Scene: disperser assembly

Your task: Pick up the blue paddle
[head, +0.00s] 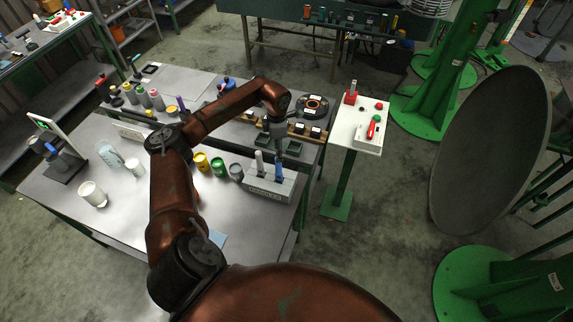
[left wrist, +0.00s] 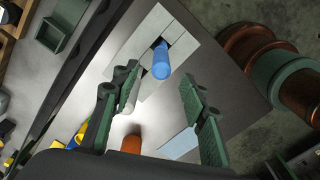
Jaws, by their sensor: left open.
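The blue paddle (head: 279,172) stands upright in a light grey holder (head: 268,190) near the right end of the front table. A pale grey paddle (head: 259,162) stands beside it on the left. My left gripper (head: 279,146) is directly above the blue paddle, pointing down. In the left wrist view the blue paddle (left wrist: 161,62) shows between the two green fingers of my open left gripper (left wrist: 160,76), with gaps on both sides. The pale paddle (left wrist: 129,92) is close to the left finger, which partly hides it. My right gripper is not in view.
Yellow (head: 201,162), green (head: 218,167) and grey (head: 237,172) cups stand left of the holder. Behind it are dark green trays (head: 293,147) and a wooden rack. A white pedestal (head: 358,130) with a red switch stands to the right. A light blue sheet (left wrist: 181,143) lies near the holder.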

